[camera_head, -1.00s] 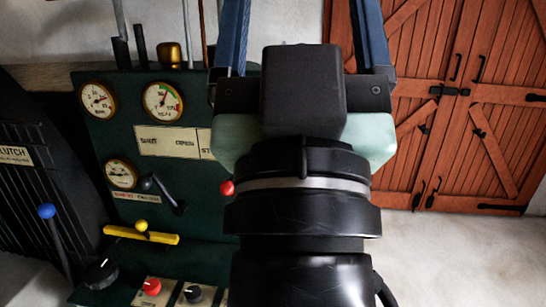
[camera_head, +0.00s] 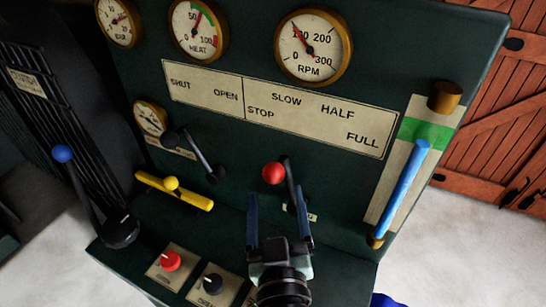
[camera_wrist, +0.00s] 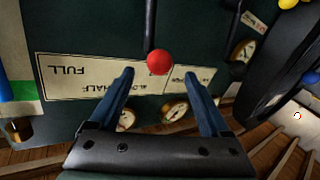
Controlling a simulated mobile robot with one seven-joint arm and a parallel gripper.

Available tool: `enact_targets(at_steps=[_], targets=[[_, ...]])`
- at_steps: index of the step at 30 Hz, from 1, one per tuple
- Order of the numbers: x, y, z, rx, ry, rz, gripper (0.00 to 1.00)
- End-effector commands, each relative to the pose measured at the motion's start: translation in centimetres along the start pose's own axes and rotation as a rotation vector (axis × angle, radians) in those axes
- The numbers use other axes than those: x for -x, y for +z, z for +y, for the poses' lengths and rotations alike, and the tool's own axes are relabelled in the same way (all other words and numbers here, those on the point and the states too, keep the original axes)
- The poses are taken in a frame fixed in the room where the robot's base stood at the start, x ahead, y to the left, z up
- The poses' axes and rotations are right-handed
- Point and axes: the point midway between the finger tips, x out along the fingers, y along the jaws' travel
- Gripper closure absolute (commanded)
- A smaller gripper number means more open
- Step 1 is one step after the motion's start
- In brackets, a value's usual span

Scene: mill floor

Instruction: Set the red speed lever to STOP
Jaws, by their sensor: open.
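The red speed lever has a round red knob (camera_head: 273,173) and a dark shaft (camera_head: 294,190) on the green panel. It stands below the STOP and SLOW words on the label plate (camera_head: 320,112); its exact setting cannot be told. My gripper (camera_head: 274,191) is open, with its blue fingers just below the knob in the head view. In the wrist view, which shows the panel upside down, the red knob (camera_wrist: 158,62) appears between and slightly beyond the fingertips (camera_wrist: 159,74). I see no clear contact.
A black lever (camera_head: 200,155) and a yellow handle (camera_head: 173,190) are to the left. A blue-topped lever (camera_head: 63,154) stands farther left. A blue-cased gauge tube (camera_head: 403,195) is to the right. Red (camera_head: 170,261) and black (camera_head: 212,282) knobs sit below on the ledge.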

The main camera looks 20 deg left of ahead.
Motion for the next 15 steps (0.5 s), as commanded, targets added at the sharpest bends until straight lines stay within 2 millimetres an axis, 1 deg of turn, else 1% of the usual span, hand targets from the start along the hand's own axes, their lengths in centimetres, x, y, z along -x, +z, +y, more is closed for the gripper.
enact_targets(at_steps=[1,9,15], targets=[[-1.1,-0.5,0.1,-0.001,0.0,0.003,0.19],[-6.2,-0.5,0.1,-0.001,0.0,0.002,0.19],[-8.9,-0.3,0.0,-0.001,-0.001,0.001,0.19]])
